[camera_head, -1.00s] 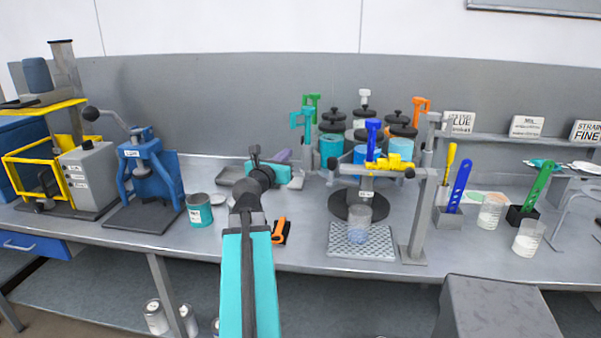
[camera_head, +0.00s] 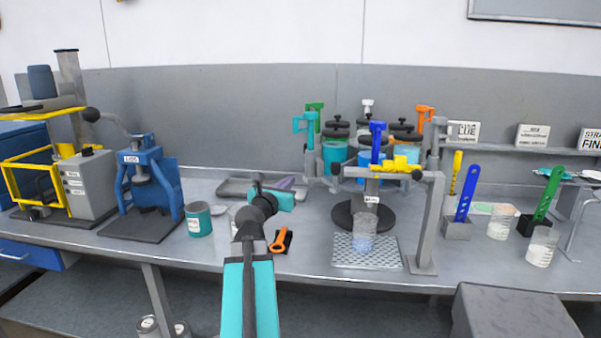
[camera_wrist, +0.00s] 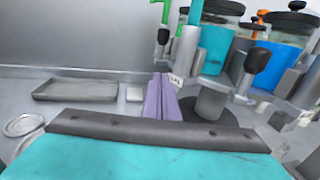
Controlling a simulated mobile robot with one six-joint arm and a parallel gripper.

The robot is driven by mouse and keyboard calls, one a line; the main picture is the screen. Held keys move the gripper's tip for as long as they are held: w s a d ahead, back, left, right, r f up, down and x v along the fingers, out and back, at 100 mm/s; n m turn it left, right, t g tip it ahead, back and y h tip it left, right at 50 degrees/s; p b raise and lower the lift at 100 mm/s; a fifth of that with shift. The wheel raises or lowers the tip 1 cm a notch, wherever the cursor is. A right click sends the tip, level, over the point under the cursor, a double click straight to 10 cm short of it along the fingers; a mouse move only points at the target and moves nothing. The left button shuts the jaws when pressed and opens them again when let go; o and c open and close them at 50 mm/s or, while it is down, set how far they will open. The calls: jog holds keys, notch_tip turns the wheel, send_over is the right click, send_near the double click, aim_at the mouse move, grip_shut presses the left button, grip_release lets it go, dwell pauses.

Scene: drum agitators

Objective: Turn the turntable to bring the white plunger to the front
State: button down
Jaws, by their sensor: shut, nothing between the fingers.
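The turntable is a carousel of lidded jars with coloured plunger handles around a post on a dark round base (camera_head: 345,215). The white plunger (camera_head: 368,107) is at the back. The blue plunger (camera_head: 376,138) is at the front, the teal one (camera_head: 304,124) and green one (camera_head: 315,113) at the left, the orange one (camera_head: 425,115) at the right. My gripper (camera_head: 290,182) has lavender fingers, shut and empty, left of the turntable. In the wrist view the fingers (camera_wrist: 162,97) point towards the label and black-knobbed arms of the turntable; contact cannot be told.
A yellow clamp on a grey stand (camera_head: 426,225) and a beaker (camera_head: 362,236) on a perforated mat (camera_head: 352,260) stand before the turntable. A blue press (camera_head: 150,185), teal can (camera_head: 198,219) and grey tray (camera_head: 235,189) are at the left. Beakers and tool holders are at the right.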

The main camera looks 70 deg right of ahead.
jog(key=shift+d, duration=0.1)
jog(key=s+d+p, duration=0.1)
jog(key=d, duration=1.2)
jog(key=shift+d, duration=0.4)
jog(key=shift+w, duration=0.1)
dwell(0.4)
